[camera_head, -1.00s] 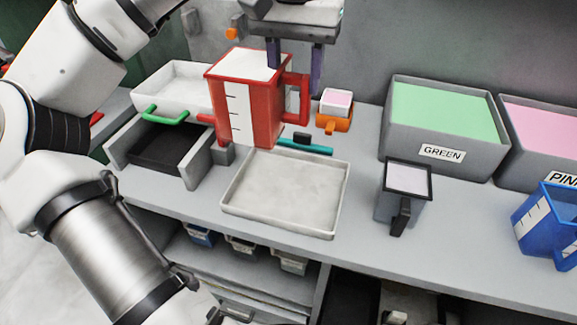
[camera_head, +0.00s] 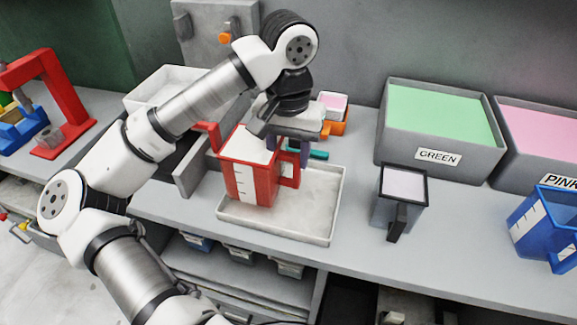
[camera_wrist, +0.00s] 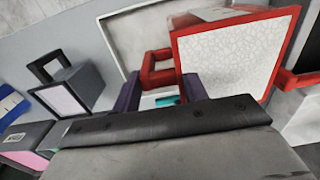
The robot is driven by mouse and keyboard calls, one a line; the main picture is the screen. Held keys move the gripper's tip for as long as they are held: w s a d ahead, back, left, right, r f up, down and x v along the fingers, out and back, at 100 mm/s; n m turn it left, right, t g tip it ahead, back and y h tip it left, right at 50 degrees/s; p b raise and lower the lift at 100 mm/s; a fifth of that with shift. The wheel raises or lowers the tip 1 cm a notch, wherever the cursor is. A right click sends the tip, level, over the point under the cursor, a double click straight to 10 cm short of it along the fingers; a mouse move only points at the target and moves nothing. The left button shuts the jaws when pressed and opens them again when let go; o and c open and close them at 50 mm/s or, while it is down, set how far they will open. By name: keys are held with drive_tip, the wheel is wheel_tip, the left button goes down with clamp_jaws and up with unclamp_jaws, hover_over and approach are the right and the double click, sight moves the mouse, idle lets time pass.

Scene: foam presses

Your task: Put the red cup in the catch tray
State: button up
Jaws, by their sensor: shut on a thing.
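The red cup (camera_head: 249,182) is a square red jug with a white scale strip and a white fill. It stands upright over the left part of the catch tray (camera_head: 318,222), a shallow pale tray on the grey bench. I cannot tell whether its base touches the tray floor. My gripper (camera_head: 288,146) points down at the cup's right side and is shut on its handle. In the wrist view the cup (camera_wrist: 232,52) and its handle (camera_wrist: 157,70) sit at the fingers (camera_wrist: 165,92), with the tray (camera_wrist: 125,38) behind.
A dark grey cup (camera_head: 400,200) stands right of the tray. A green-filled bin (camera_head: 440,155), a pink-filled bin (camera_head: 540,150) and a blue cup (camera_head: 545,228) are further right. A small orange cup (camera_head: 336,128) is behind. A red press (camera_head: 60,115) stands far left.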

sight(289, 181)
wheel_tip(289, 181, down, 5)
drive_tip(key=shift+r+p, duration=0.2)
drive_tip(key=shift+p, duration=0.2)
drive_tip(key=shift+f+b, duration=0.25)
drive_tip(key=shift+b, duration=0.15)
drive_tip(key=o, duration=1.4)
drive_tip(key=shift+r, duration=0.1)
drive_tip(key=shift+r, duration=0.1)
